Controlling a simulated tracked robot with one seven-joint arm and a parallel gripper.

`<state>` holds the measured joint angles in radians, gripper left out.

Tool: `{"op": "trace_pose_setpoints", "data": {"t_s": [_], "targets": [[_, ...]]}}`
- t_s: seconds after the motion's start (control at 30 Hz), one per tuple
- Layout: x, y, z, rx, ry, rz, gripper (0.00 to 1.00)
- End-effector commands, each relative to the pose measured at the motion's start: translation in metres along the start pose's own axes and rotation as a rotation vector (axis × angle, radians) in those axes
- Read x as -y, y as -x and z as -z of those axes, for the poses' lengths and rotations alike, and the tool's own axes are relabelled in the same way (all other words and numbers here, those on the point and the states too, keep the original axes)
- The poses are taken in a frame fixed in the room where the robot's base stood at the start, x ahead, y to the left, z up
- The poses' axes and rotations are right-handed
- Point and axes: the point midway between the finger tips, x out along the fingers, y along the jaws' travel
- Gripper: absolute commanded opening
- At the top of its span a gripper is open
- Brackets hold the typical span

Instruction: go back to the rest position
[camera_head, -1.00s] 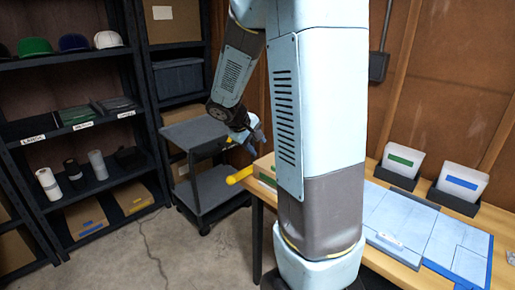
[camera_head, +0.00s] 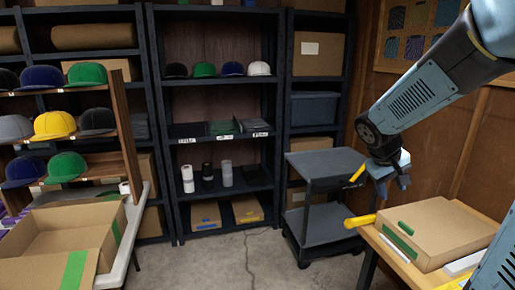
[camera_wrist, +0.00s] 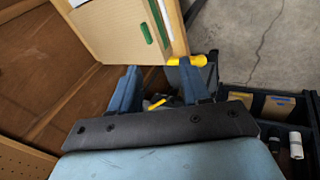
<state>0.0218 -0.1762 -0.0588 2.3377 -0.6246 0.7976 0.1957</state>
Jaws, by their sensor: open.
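My gripper (camera_head: 393,183) hangs at the right in the head view, above the left edge of the wooden table (camera_head: 402,262). In the wrist view its two blue-grey fingers (camera_wrist: 158,84) stand apart with nothing held between them. A closed cardboard box (camera_head: 437,232) with a green strip lies on the table, to the right of and below the gripper. The box also shows beyond the fingers in the wrist view (camera_wrist: 120,28).
A grey two-shelf cart (camera_head: 326,167) stands left of the gripper. A yellow handle-like piece (camera_head: 360,221) sticks out at the table edge. A dark shelf (camera_head: 222,135) holds caps and rolls. An open cardboard box (camera_head: 72,236) is at left. The middle floor is clear.

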Motion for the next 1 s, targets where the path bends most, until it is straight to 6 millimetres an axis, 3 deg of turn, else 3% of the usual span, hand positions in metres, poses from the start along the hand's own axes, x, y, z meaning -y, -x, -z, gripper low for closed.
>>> {"op": "trace_pose_setpoints", "data": {"t_s": [0.2,0.6,0.8,1.0], "targets": [[0.016,0.047,-0.034,-0.065,-0.082,0.093,0.46],[0.055,0.117,-0.096,-0.197,-0.193,0.285,0.46],[0.074,0.141,-0.121,-0.258,-0.222,0.371,0.46],[0.084,0.150,-0.133,-0.284,-0.234,0.413,0.46]]}}
